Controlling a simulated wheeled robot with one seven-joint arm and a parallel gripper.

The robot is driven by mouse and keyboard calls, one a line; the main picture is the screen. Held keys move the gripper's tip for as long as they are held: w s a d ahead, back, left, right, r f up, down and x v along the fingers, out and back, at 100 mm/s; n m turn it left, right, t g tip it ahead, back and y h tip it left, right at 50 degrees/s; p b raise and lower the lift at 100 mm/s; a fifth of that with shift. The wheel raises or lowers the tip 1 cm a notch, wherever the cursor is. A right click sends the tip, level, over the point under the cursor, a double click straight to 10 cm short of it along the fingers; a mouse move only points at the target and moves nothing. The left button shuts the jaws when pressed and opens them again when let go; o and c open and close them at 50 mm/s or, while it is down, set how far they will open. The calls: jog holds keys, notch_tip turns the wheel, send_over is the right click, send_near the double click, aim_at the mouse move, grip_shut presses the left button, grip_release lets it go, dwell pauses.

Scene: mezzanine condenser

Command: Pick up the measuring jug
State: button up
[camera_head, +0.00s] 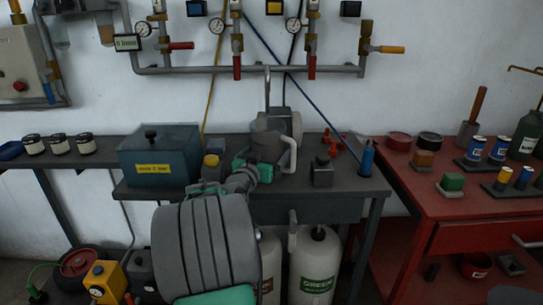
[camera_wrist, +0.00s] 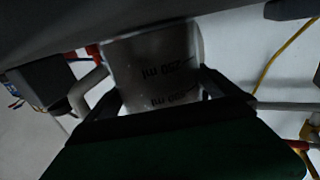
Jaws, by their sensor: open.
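The measuring jug (camera_wrist: 160,60) is pale grey with dark "250 ml" and "500 ml" marks. It fills the middle of the wrist view, with its handle at the left. In the head view the jug (camera_head: 268,147) stands on the dark bench, partly hidden by my arm, with its pale handle on the right. My gripper (camera_wrist: 165,92) is open, with one dark finger on each side of the jug body. I cannot tell whether the fingers touch it. In the head view my gripper (camera_head: 260,162) is at the jug's near side.
A blue-grey toolbox (camera_head: 160,155) stands left on the bench (camera_head: 345,190). A small dark block (camera_head: 322,172) and a blue bottle (camera_head: 367,158) stand right of the jug. Pipes and gauges hang behind. A red table (camera_head: 425,195) with small items is at the right.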

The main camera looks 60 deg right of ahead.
jog(key=c, duration=1.8)
jog(key=shift+r, duration=0.35)
